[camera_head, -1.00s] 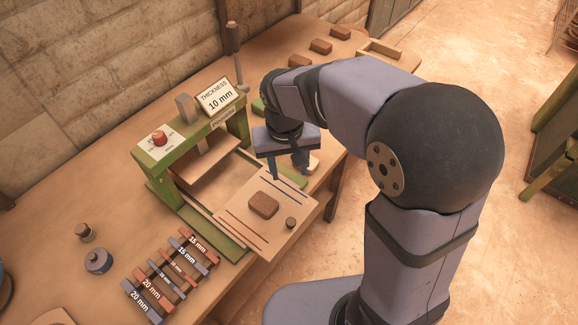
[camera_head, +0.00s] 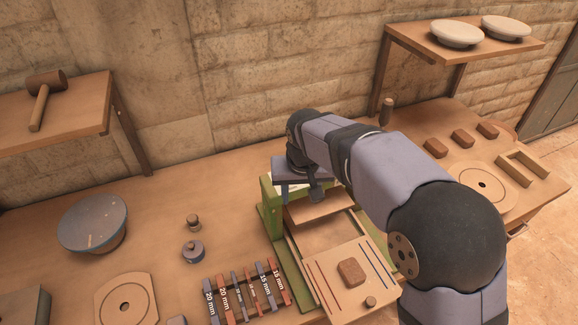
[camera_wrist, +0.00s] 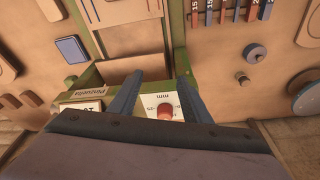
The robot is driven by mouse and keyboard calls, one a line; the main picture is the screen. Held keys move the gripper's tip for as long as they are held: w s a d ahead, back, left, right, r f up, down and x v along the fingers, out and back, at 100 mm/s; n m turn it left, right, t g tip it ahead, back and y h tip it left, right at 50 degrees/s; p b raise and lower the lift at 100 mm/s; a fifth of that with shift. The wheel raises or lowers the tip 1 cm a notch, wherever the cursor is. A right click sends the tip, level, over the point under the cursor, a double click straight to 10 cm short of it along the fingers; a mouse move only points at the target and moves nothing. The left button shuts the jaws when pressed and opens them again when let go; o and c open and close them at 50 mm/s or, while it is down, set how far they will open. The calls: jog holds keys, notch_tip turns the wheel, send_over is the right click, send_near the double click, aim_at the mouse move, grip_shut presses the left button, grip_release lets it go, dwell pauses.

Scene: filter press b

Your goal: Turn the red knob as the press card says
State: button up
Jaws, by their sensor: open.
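The green press (camera_head: 268,215) stands in the middle of the bench in the head view. My gripper (camera_head: 300,194) is over its top beam, hiding the knob and the card there. In the wrist view the red knob (camera_wrist: 165,111) sits on a white scale plate (camera_wrist: 152,100) and shows between the fingers of my open gripper (camera_wrist: 159,72). I cannot tell whether either finger touches it. The press card (camera_wrist: 80,106) is partly covered by my gripper in the wrist view. In the earlier head frame it reads "THICKNESS 10 mm".
A board with a brown block (camera_head: 352,272) lies at the press front. Several labelled spacer bars (camera_head: 247,292) lie left of it. A blue-grey lidded pot (camera_head: 193,251) and a small knobbed piece (camera_head: 193,222) stand farther left. A wooden shelf (camera_head: 455,45) hangs at the back right.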

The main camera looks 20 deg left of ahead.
jog(key=w+a+r+t+y, duration=0.1)
jog(key=w+a+r+y, duration=0.1)
jog(key=w+a+r, duration=0.35)
jog(key=shift+n, duration=0.8)
jog(key=shift+w+f+p, duration=0.2)
jog(key=shift+f+p, duration=0.5)
jog(key=shift+f, duration=0.7)
jog(key=shift+w+f+p, duration=0.15)
jog(key=shift+f+p, duration=0.55)
jog(key=shift+f, duration=0.65)
jog(key=c, duration=1)
